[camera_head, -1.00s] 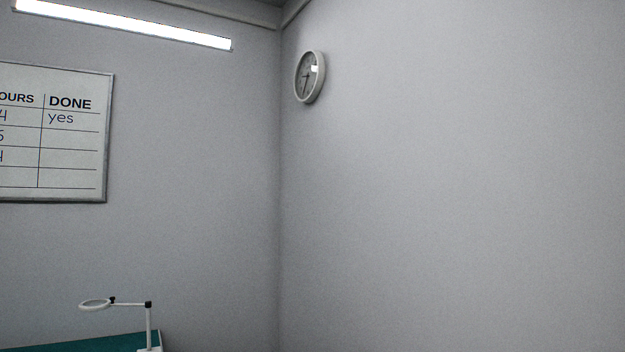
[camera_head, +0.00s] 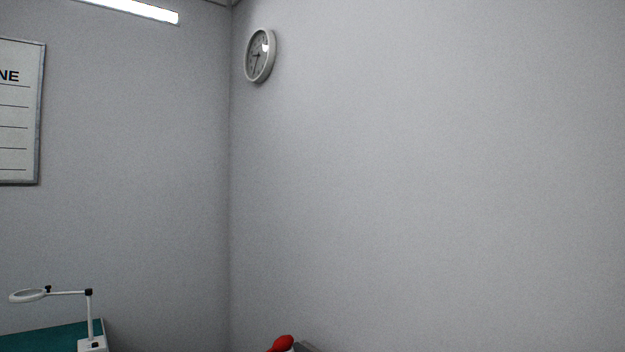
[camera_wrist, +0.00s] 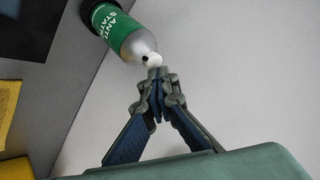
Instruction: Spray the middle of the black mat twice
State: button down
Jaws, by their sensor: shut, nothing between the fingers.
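A green and silver spray can (camera_wrist: 122,32) with "ANTI STATIC" lettering shows at the top of the wrist view, its white nozzle (camera_wrist: 152,60) towards my gripper. My gripper (camera_wrist: 157,82) is shut and empty, its fingertips close to the nozzle in the picture; I cannot tell if they touch. A dark flat piece (camera_wrist: 32,25) lies at the top left of the wrist view, cut off by the edge; I cannot tell if it is the black mat. The head view shows neither the can nor my gripper.
In the head view, a teal-topped bench (camera_head: 50,337) with a magnifier lamp (camera_head: 90,315) stands at lower left. A red object (camera_head: 283,343) peeks in at the bottom. A clock (camera_head: 260,55) hangs on the wall. A yellow item (camera_wrist: 18,125) lies left in the wrist view.

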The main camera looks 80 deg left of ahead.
jog(key=shift+a+r, duration=0.1)
jog(key=shift+r, duration=0.1)
dwell(0.4)
notch_tip(320, 180, up, 6)
jog(key=p, duration=0.2)
dwell(0.3)
dwell(1.8)
jog(key=shift+f+b, duration=1.3)
jog(key=shift+f, duration=1.7)
jog(key=shift+f+b, duration=0.3)
jog(key=shift+b, duration=0.2)
